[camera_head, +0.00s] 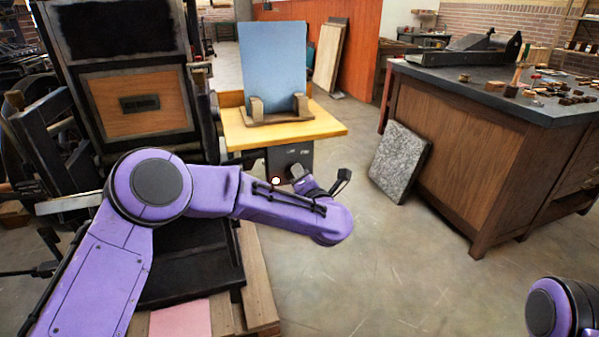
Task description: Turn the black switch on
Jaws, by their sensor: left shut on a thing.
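A dark box (290,155) hangs below the front of the yellow shelf, near the middle of the view. The black switch is at this box, but its lever cannot be made out clearly behind my arm. My left gripper (313,180) is in front of the box's lower part, with its wrist bent back toward the box. It is shut on the black switch, though the contact is mostly hidden by the purple wrist. A small white ball with a red rim (276,181) shows just left of the gripper. Only part of my right arm shows at the bottom right; its gripper is out of view.
The yellow shelf (330,128) holds a blue panel (272,65) in a wooden stand. A large dark press (120,60) stands left. A grey stone slab (400,158) leans on a wooden cabinet (470,150) at right. The floor between is clear.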

